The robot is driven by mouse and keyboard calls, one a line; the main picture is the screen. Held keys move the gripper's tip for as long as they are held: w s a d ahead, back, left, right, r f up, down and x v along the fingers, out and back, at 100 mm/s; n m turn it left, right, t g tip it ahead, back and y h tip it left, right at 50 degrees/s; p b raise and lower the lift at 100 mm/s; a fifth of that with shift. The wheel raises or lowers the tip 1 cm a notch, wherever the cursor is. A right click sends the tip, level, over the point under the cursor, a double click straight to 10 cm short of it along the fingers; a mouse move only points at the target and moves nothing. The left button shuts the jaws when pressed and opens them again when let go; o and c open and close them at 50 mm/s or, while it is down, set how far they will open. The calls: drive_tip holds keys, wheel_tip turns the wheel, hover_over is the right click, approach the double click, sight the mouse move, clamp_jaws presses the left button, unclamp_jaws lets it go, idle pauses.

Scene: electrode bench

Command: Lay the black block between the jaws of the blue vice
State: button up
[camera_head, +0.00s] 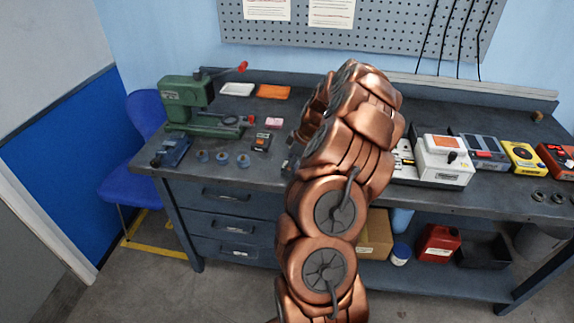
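The blue vice (171,152) stands at the front left corner of the bench. I cannot make out the gap between its jaws at this size. A small dark block-like item (262,141) with light and orange marks lies on the bench right of the vice; I cannot tell if it is the black block. My copper arm covers the middle of the bench. A small dark grey part at the arm's left edge, perhaps my gripper (289,158), is low over the bench, right of the dark item. Its fingers and anything in them are hidden.
A green press (188,101) with a red-knobbed lever stands behind the vice. Several blue round pieces (222,157) sit right of the vice. White (237,89) and orange (273,92) trays lie at the back. Boxed instruments (443,165) fill the bench's right side.

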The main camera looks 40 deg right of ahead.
clamp_jaws()
idle(0.7)
drive_tip(key=shift+r, duration=0.1)
